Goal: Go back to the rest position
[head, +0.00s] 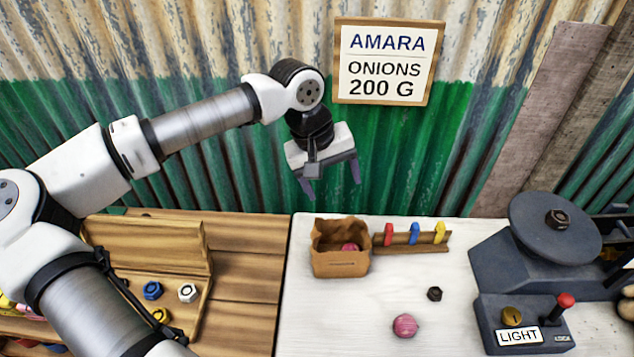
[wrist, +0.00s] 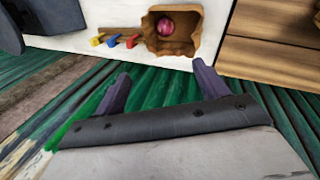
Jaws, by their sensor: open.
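My gripper (head: 332,190) is raised in front of the green corrugated wall, above the back edge of the white table (head: 340,320). Its two fingers are apart with nothing between them; they also show in the wrist view (wrist: 160,88). A brown paper bag (head: 340,263) stands open on the table, below the gripper and apart from it. A pink onion (head: 349,247) lies inside the bag, also seen in the wrist view (wrist: 165,26). Another pink onion (head: 405,326) lies on the table toward the front.
A dark scale (head: 490,262) stands at the right, with a dark hex weight (head: 557,219) on its round plate and a LIGHT label. Another dark weight (head: 435,294) lies on the table. A rack (head: 410,249) holds red, blue and yellow clips. A wooden tray (head: 150,250) is at left.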

